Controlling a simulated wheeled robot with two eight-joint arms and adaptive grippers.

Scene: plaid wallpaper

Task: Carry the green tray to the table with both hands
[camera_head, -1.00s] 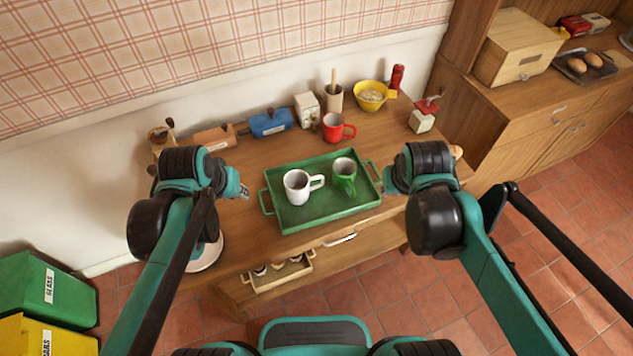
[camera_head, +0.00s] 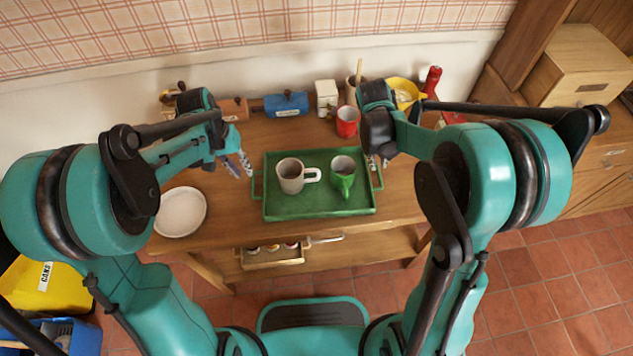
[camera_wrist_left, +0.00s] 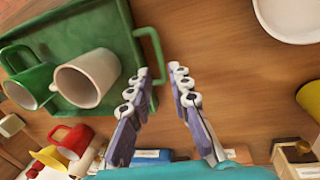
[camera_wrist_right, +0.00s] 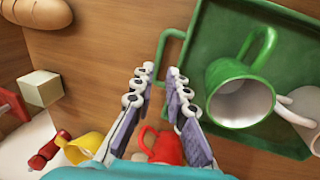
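The green tray (camera_head: 320,207) lies flat on the wooden table (camera_head: 225,225), with a white mug (camera_head: 291,178) and a green mug (camera_head: 342,180) standing in it. My right gripper (camera_head: 378,163) is open at the right handle; in the right wrist view the handle (camera_wrist_right: 164,50) runs down to between the fingertips (camera_wrist_right: 160,78). Contact cannot be told.
A white plate (camera_head: 180,212) lies left of the tray. A wooden cabinet (camera_head: 590,150) is at the right, a yellow bin (camera_head: 45,300) at lower left.

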